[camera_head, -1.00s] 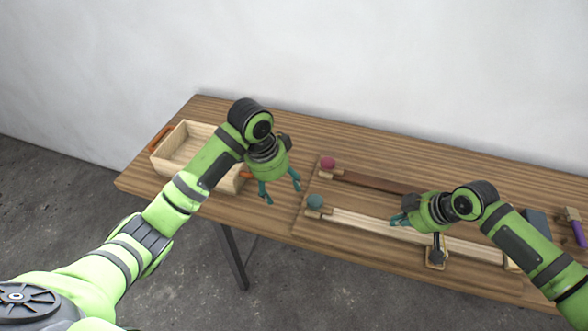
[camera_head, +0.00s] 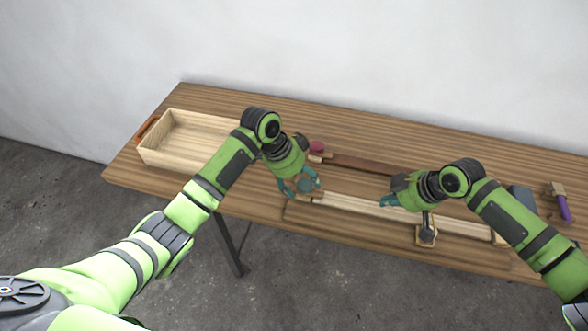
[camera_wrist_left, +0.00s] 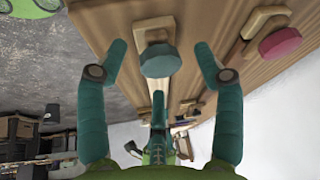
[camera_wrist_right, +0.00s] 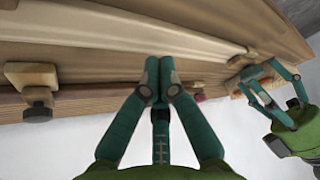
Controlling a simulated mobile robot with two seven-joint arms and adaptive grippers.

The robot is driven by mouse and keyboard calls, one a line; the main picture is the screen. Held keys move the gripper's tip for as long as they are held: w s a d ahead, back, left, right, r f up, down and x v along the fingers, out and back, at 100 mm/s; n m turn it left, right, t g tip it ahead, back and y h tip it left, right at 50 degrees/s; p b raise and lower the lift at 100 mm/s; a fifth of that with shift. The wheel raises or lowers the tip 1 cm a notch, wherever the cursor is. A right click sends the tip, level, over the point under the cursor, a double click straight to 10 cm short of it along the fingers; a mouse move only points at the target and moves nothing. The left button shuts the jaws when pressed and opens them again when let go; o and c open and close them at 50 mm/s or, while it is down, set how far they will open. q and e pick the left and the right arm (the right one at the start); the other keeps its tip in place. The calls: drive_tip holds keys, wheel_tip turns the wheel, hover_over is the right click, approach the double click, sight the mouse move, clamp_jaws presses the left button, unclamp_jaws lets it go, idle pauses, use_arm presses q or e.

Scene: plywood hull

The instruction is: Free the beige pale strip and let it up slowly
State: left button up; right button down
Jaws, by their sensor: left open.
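The beige pale strip (camera_head: 350,203) lies lengthwise along the front of the board and crosses the right wrist view (camera_wrist_right: 205,45). A teal knob (camera_wrist_left: 160,61) sits on a wooden clip at its left end. My left gripper (camera_head: 300,187) is open, its fingers on either side of the teal knob; I see no clear contact. My right gripper (camera_head: 386,200) is over the strip's middle, pointing at it. Its fingertips (camera_wrist_right: 158,66) are together, with nothing seen between them. Whether they touch the strip is unclear.
A darker brown strip (camera_head: 365,164) with a crimson knob (camera_head: 317,147) lies behind. A black-handled clamp (camera_head: 427,231) stands in front of my right gripper. An open wooden tray (camera_head: 160,157) is at left; a purple-handled tool (camera_head: 562,205) is at far right.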

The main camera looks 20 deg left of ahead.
use_arm(q)
drive_tip(key=shift+w+d+f, duration=0.1)
drive_tip(key=shift+d+f, duration=0.05)
drive_tip(key=shift+f, duration=0.35)
drive_tip(key=c, duration=1.2)
use_arm(e)
drive_tip(key=shift+f, duration=0.1)
drive_tip(key=shift+f, duration=0.65)
drive_tip(key=shift+f, duration=0.25)
use_arm(q)
drive_tip(key=shift+m+g, duration=0.5)
drive_tip(key=shift+m, duration=0.9)
use_arm(e)
drive_tip(key=shift+d, duration=0.1)
drive_tip(key=shift+s+f, duration=0.1)
